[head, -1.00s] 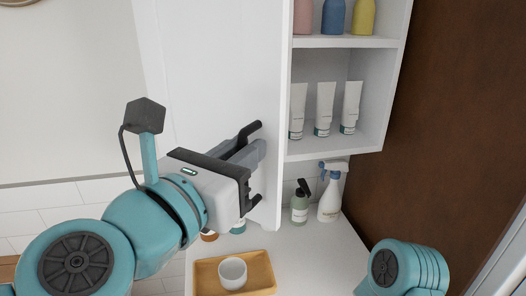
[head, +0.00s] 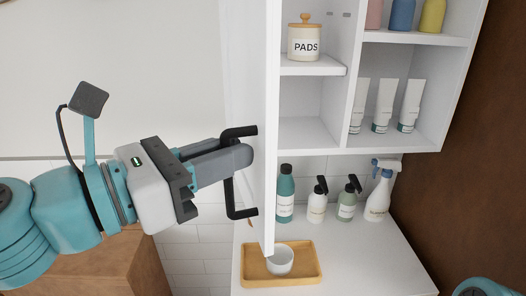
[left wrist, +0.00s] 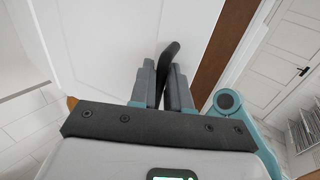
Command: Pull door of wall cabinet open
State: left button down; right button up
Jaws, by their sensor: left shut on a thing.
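The wall cabinet (head: 460,60) is white, with open shelves at the right. Its white door (head: 271,90) stands swung open, seen nearly edge-on, and the shelf space behind it shows. The door's black bar handle (head: 239,213) sticks out to the left. My left gripper (head: 245,157) is shut on the handle, with the bar between its grey fingers. In the left wrist view, the dark handle (left wrist: 170,52) shows between the fingers, in front of the white door (left wrist: 110,40). My right gripper is out of view.
A PADS jar (head: 305,38) stands on a cabinet shelf, with white tubes (head: 383,105) to its right. Below, several bottles (head: 317,200) stand on the white counter (head: 360,265). A wooden tray (head: 300,278) with a white cup (head: 280,261) lies below the door.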

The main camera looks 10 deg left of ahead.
pick_arm(q)
jog(key=a, duration=0.5)
jog(key=shift+s+r, duration=0.15)
jog(key=shift+s, duration=0.15)
jog(key=c, duration=1.4)
grip_release()
jog(key=shift+c, duration=0.2)
jog(key=shift+o, duration=0.5)
jog(key=shift+w, duration=0.3)
jog(key=shift+s, duration=0.25)
jog(key=shift+w, duration=0.1)
